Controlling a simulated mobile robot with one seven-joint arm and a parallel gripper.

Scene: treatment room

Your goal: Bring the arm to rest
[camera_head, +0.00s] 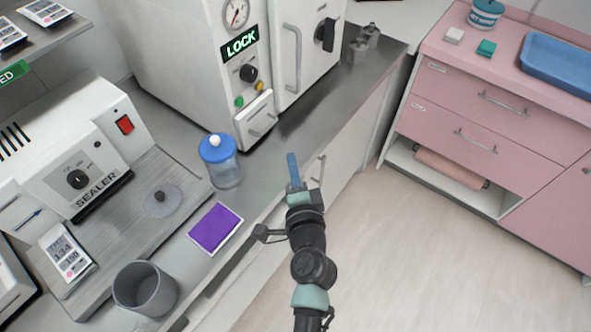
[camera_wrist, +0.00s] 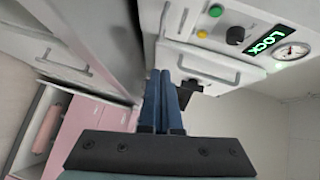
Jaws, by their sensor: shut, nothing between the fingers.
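My gripper (camera_head: 293,170) is at the front edge of the grey counter, in front of the white autoclave. Its blue fingers are shut with nothing between them, and they point towards the autoclave. In the wrist view the two fingers (camera_wrist: 164,103) lie side by side, with the autoclave front beyond them. My arm reaches up from the bottom of the head view and looks extended. I cannot tell how far the fingertips are from the counter.
The autoclave (camera_head: 200,60) stands behind. A blue-lidded jar (camera_head: 226,172), a purple pad (camera_head: 214,228) and a grey cup (camera_head: 146,290) stand left of my arm. The sealer (camera_head: 65,150) is farther left. Pink drawers (camera_head: 490,105) stand right. The floor (camera_head: 420,260) between is clear.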

